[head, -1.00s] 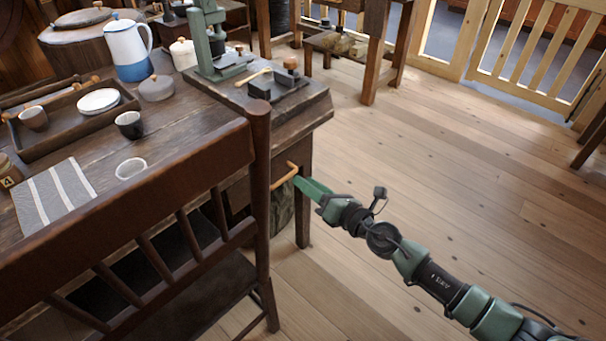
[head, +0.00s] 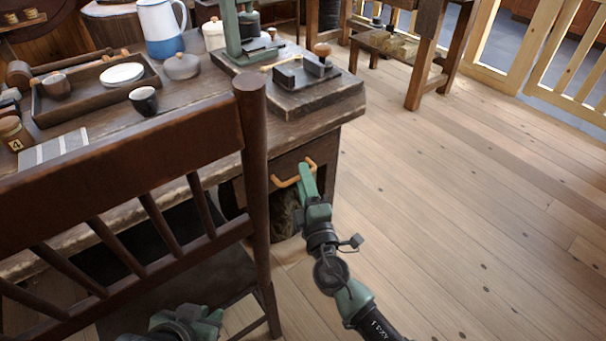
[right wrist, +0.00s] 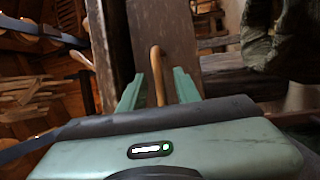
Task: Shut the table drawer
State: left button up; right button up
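The table drawer (head: 270,181) is under the right end of the dark wooden table (head: 205,92). It has a tan bow handle (head: 283,183). In the head view I cannot tell how far the drawer stands out. My right gripper (head: 304,172) is at the handle. In the right wrist view its two green fingers (right wrist: 158,92) stand apart on either side of the handle (right wrist: 156,62), with gaps visible, in front of the drawer front (right wrist: 172,28). My left gripper (head: 190,318) is low at the bottom edge behind the chair; its fingers are not clear.
A dark wooden chair (head: 120,150) stands before the table, its post close left of the drawer. A tray (head: 95,100), jug (head: 162,28) and dark cup (head: 143,100) are on the tabletop. The floor (head: 450,190) to the right is clear.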

jog(key=shift+w+a+r, duration=0.1)
jog(key=shift+w+a, duration=0.1)
jog(key=shift+w, duration=0.4)
grip_shut()
dwell(1.1)
